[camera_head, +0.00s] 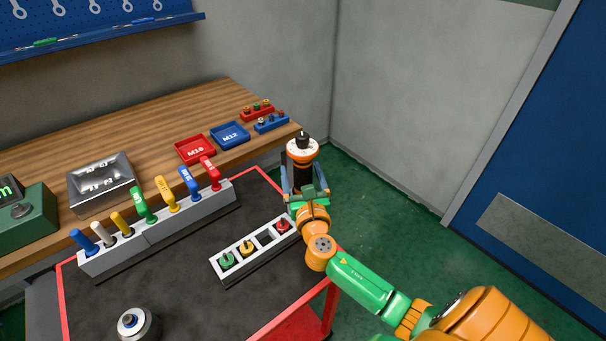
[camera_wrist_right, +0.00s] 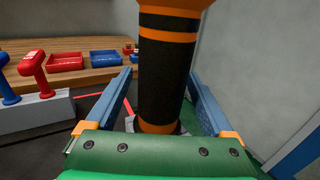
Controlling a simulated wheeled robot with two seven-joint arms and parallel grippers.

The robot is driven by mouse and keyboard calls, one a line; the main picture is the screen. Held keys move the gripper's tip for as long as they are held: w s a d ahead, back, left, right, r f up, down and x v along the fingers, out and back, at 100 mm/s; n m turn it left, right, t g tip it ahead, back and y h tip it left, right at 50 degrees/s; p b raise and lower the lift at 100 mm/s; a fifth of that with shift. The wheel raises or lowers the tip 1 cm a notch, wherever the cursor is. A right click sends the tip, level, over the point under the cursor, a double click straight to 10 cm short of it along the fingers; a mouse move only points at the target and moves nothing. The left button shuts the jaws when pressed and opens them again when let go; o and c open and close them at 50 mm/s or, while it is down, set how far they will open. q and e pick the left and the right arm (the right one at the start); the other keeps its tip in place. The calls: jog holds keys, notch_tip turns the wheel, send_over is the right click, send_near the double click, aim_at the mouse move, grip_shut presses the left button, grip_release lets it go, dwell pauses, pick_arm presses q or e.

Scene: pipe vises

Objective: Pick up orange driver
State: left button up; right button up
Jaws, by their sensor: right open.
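The orange driver (camera_head: 302,151) is a thick upright cylinder with orange bands, a black grip and a pale top with a black knob. In the right wrist view the driver (camera_wrist_right: 165,75) fills the middle, between the two blue fingers. My right gripper (camera_head: 303,178) is open around it, with a visible gap on each side in the wrist view (camera_wrist_right: 160,90). What the driver's lower end rests on is mostly hidden by the gripper. My left gripper is not in view.
A dark cart top (camera_head: 185,275) with a red rim holds a grey rack (camera_head: 165,225) of coloured-handled tools and a small pale block (camera_head: 255,253) with coloured knobs. A red tray (camera_head: 194,149) and blue tray (camera_head: 229,135) sit on the wooden bench. A wall stands behind.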

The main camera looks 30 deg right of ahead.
jog(key=shift+w+d+f, duration=0.25)
jog(key=shift+w+f, duration=0.05)
jog(key=shift+w, duration=0.25)
jog(key=shift+s+a+r, duration=0.1)
jog(key=shift+s+r, duration=0.1)
jog(key=shift+s, duration=0.1)
jog(key=c, duration=0.8)
grip_shut()
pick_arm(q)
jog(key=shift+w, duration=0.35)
pick_arm(e)
jog(key=shift+r, duration=0.1)
jog(key=shift+w, duration=0.1)
jog(key=shift+r, duration=0.25)
notch_tip(320, 180, up, 17)
jog(key=p, duration=0.6)
jog(key=shift+w+r, duration=0.1)
jog(key=shift+r, duration=0.1)
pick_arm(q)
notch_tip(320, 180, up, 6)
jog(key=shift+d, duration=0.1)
